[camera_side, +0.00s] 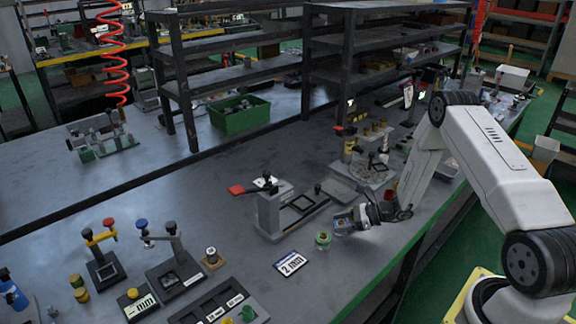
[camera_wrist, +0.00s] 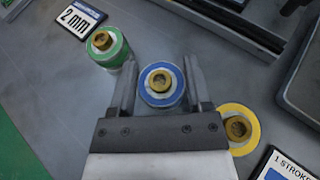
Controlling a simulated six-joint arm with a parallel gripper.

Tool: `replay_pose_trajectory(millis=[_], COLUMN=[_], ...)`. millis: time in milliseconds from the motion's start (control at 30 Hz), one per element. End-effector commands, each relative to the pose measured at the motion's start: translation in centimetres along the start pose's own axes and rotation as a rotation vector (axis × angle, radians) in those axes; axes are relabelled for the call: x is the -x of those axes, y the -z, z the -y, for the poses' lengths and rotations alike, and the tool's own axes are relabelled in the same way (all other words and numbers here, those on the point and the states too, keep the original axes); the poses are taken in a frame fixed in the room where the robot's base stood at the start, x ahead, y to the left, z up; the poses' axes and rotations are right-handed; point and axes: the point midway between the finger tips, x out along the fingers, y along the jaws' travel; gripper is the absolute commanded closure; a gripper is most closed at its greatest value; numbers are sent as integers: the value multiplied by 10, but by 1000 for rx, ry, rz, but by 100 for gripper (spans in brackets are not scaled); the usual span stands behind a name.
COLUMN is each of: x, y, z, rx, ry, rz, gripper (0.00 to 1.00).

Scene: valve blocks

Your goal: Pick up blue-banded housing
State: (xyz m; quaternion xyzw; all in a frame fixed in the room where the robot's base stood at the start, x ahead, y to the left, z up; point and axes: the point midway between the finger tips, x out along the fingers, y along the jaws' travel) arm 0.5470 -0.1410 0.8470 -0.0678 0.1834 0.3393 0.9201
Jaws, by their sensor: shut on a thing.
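The blue-banded housing (camera_wrist: 161,84) is a round part with a blue ring and a brass hex fitting on top. In the wrist view it sits between the two fingers of my gripper (camera_wrist: 160,88), which is shut on it. In the side view my gripper (camera_side: 352,218) is low near the table's front edge, and the housing is hard to make out there. I cannot tell whether the housing still touches the table.
A green-banded housing (camera_wrist: 107,46) stands close to my gripper's left finger, and a yellow-banded one (camera_wrist: 238,127) is close on the right. A "2 mm" card (camera_side: 290,263) lies on the table. A grey clamp fixture (camera_side: 275,208) stands left of my gripper.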

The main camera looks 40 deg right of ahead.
Motion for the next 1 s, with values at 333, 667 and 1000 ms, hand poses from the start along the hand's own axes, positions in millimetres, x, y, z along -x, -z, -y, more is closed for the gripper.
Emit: replay_pose_trajectory(millis=[333,667,1000], x=[5,27,64], y=[-13,-42,-75], z=[1,-12,-43], rx=[2,1,1], ry=[1,0,2], rz=[1,2,2], gripper=[100,100,100])
